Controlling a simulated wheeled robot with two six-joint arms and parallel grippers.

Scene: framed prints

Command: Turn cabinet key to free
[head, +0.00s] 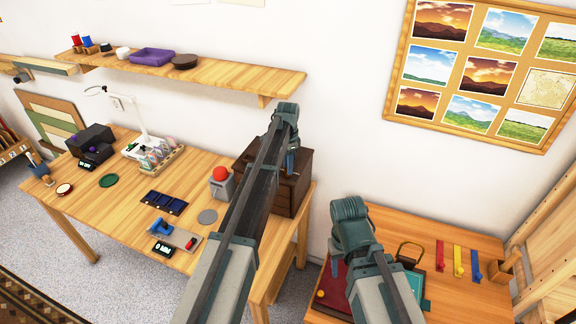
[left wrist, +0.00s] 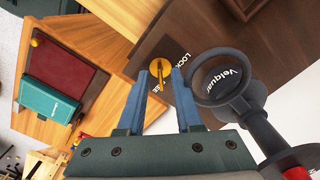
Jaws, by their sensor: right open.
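The dark brown cabinet (head: 287,187) stands at the right end of the workbench, partly hidden behind my left arm. In the left wrist view its dark face (left wrist: 145,42) carries a round yellow key (left wrist: 160,67) near the lettering LOCK and a second, partly covered label ending in E. A narrow part of the key points down in that view, toward the second label. My left gripper (left wrist: 159,75) is open, its blue fingers on either side of the key with gaps visible. It also shows in the head view (head: 291,162). My right gripper (head: 335,267) is open and empty, lower right.
A dark ring lettered Velquar (left wrist: 218,77) is close beside the left fingers; I cannot tell what it belongs to. A red button on a grey box (head: 220,175) stands left of the cabinet. The right-hand table (head: 470,235) holds a red mat and hooks. A shelf (head: 230,78) hangs above.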

